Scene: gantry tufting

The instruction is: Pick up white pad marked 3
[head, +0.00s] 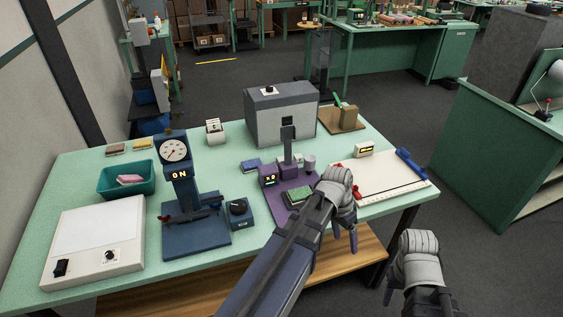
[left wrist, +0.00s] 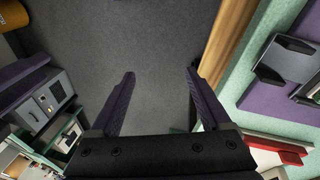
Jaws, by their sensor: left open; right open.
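I cannot make out a white pad marked 3 for certain in either view. A small white block with a dark mark (head: 215,131) stands at the back of the green table, left of the grey box; its mark is too small to read. My left gripper (head: 345,228) is over the table's front edge, right of the purple base, with its fingers pointing down. In the left wrist view its fingers (left wrist: 160,74) are apart, with only floor between them. My right gripper (head: 405,278) is off the table at the lower right, open, with nothing visible in it.
The green table (head: 75,180) holds a teal bin (head: 112,188) with a pink pad, a dial press (head: 180,180), a white panel (head: 95,240), a purple base (head: 275,198) with a green pad, a grey box (head: 282,118) and a white board (head: 375,172).

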